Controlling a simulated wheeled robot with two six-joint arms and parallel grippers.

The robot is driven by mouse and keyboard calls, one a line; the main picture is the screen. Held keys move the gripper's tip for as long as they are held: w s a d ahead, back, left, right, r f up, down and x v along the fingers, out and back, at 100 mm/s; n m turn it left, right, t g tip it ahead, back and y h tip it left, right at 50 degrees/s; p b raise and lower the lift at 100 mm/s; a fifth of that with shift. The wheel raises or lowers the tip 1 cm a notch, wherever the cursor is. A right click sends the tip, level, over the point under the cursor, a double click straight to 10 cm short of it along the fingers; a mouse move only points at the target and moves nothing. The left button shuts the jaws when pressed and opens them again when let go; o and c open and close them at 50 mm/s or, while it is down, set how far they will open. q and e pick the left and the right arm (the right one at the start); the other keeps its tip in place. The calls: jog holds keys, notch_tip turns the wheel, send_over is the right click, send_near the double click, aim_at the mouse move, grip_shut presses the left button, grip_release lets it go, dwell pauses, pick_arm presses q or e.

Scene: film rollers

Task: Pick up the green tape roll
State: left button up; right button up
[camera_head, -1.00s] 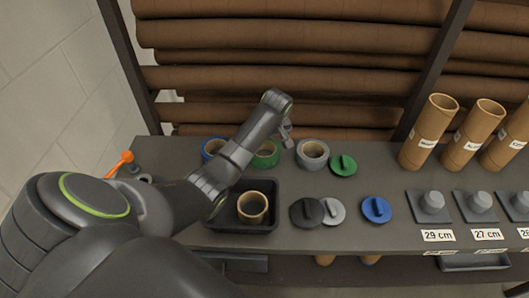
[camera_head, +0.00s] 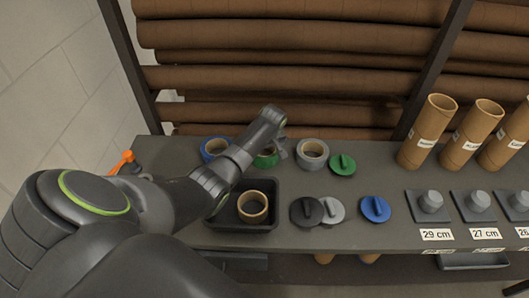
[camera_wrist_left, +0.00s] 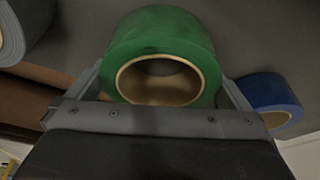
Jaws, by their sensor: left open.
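The green tape roll (camera_head: 266,161) lies on the grey shelf between the blue and the grey tape rolls, partly hidden by my left arm. My left gripper (camera_head: 281,150) is down at its right side in the head view. In the left wrist view the green roll (camera_wrist_left: 160,35) fills the middle, with its tan core visible. The open fingers of my left gripper (camera_wrist_left: 162,80) stand on either side of the roll. I cannot tell whether either finger touches it. My right gripper is not in view.
A blue tape roll (camera_head: 212,148) and a grey tape roll (camera_head: 312,153) flank the green one closely. A black tray (camera_head: 274,190) with a tan roll (camera_head: 252,206) is in front. A green cap (camera_head: 343,164) lies to the right.

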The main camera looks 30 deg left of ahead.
pick_arm(q)
jog(key=c, duration=0.8)
jog(key=shift+r, duration=0.15)
